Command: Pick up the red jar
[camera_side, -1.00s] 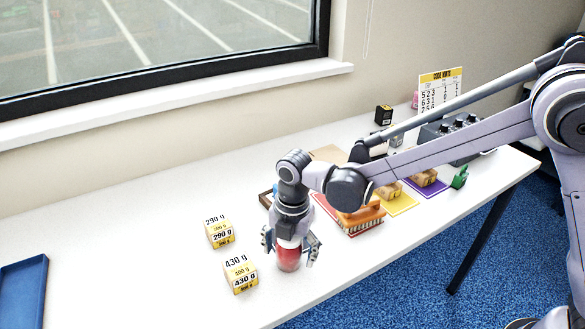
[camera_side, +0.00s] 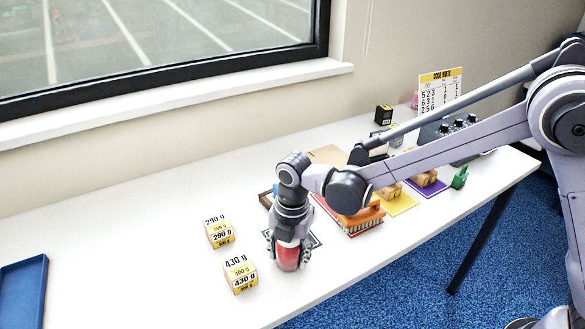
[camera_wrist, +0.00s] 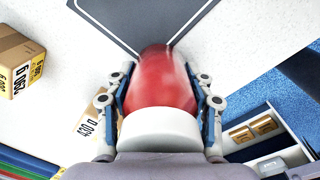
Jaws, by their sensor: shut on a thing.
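The red jar (camera_side: 288,258) stands upright on the white table with my gripper (camera_side: 288,252) above and around it. In the wrist view the red jar (camera_wrist: 160,82) with its white lid (camera_wrist: 160,129) fills the space between the two fingers of my gripper (camera_wrist: 160,90). The fingers are shut on its sides. The jar appears to be still on the table; I cannot tell whether there is a gap below it.
Two small cartons marked 290 g (camera_side: 220,233) and 430 g (camera_side: 240,273) stand left of the jar. A blue tray (camera_side: 22,290) is at the far left. The table's front edge is close to the jar.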

